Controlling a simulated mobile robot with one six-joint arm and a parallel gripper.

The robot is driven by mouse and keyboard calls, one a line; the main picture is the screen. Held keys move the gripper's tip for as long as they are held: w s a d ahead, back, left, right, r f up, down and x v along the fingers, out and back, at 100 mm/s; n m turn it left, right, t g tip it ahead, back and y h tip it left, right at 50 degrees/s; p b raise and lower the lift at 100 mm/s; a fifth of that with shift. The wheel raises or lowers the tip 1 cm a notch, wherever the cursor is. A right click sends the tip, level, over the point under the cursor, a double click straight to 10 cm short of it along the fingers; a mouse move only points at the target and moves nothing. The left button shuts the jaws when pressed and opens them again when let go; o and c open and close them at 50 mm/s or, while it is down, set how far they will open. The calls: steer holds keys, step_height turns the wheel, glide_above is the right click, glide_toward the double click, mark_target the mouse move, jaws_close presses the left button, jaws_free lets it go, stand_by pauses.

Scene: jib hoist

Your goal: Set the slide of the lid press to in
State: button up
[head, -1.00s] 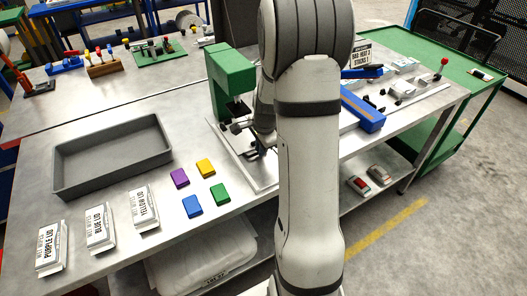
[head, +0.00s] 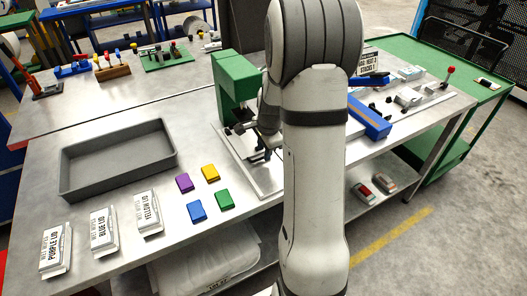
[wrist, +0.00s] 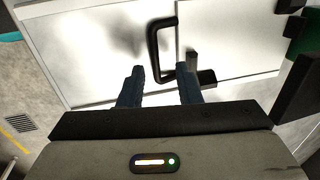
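The green lid press (head: 236,80) stands on the table in the head view, with a pale base plate (head: 269,186) in front of it. My arm hides its right side. In the wrist view a black bar handle (wrist: 153,50) stands on the pale slide plate (wrist: 105,45). A dark block (wrist: 207,77) sits beside the handle's near end. My gripper (wrist: 160,76) is open, its two fingers apart, with the near end of the handle around the gap between them. I cannot tell whether a finger touches it. In the head view my gripper is mostly hidden.
A grey tray (head: 70,184) lies left of the press. Purple (head: 184,182), yellow (head: 210,173), blue (head: 197,211) and green (head: 224,199) lids lie in front. White wipes packs (head: 104,231) stand at the front left.

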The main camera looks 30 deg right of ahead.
step_height(320, 180, up, 6)
steer(key=s, duration=0.1)
steer(key=shift+s+r, duration=0.15)
steer(key=shift+r, duration=0.05)
stand_by(0.4)
